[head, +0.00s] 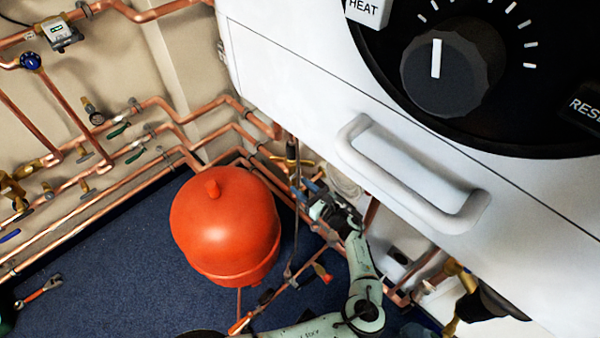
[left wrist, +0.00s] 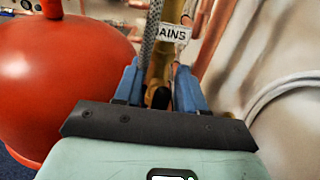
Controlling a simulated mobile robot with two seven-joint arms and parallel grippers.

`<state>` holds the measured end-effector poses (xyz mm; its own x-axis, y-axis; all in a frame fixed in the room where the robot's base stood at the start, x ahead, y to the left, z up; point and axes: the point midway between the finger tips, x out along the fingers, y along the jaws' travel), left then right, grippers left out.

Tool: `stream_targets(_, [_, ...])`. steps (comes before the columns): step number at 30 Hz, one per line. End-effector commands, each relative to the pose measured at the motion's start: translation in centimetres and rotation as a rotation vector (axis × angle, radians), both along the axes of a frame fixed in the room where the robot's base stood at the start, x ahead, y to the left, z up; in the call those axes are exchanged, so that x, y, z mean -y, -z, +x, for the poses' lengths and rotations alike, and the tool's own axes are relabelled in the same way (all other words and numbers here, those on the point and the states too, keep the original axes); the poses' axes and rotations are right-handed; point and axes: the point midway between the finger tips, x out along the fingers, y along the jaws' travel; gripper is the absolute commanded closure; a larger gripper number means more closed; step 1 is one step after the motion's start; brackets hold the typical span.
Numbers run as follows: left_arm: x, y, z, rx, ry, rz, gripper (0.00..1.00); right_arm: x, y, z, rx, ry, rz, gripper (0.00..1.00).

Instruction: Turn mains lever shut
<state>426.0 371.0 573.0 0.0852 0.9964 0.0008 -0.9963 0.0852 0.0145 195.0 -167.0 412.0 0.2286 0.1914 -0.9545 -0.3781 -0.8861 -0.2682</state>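The left wrist view shows a white tag reading "AINS" (left wrist: 173,33) on an upright brass fitting (left wrist: 162,65). A small dark rounded end (left wrist: 160,97), possibly the mains lever's, shows low between my left gripper's blue fingers. My left gripper (left wrist: 158,85) is open, with its fingers apart on either side of the fitting; I cannot tell whether either touches. In the head view, my left gripper (head: 318,190) is among the pipes below the white boiler casing, right of the red vessel. The lever's full shape and angle are hidden. My right gripper is not in view.
The red vessel (head: 225,222) stands close left of my left arm. The white boiler casing (head: 290,70) with its handle (head: 410,180) overhangs from the right. A braided hose (left wrist: 151,35) runs beside the fitting. Copper pipes line the wall. Blue floor (head: 110,270) is open at left.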

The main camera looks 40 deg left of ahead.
Motion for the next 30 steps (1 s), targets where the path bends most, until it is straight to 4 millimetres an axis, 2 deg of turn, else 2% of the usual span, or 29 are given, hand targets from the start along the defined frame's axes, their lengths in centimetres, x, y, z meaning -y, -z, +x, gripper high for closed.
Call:
stream_targets(4, [0.01,0.03,0.0,0.0,0.0,0.0,0.6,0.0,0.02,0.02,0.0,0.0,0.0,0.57])
stream_targets(6, [0.02,0.04,0.0,0.0,0.0,0.0,0.83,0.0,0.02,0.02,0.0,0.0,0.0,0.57])
stream_targets(8, [0.02,0.04,-0.01,0.0,0.0,0.0,1.0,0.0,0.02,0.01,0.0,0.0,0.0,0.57])
stream_targets(30, [0.04,0.13,-0.23,-0.02,-0.008,0.003,1.0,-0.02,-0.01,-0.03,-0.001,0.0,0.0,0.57])
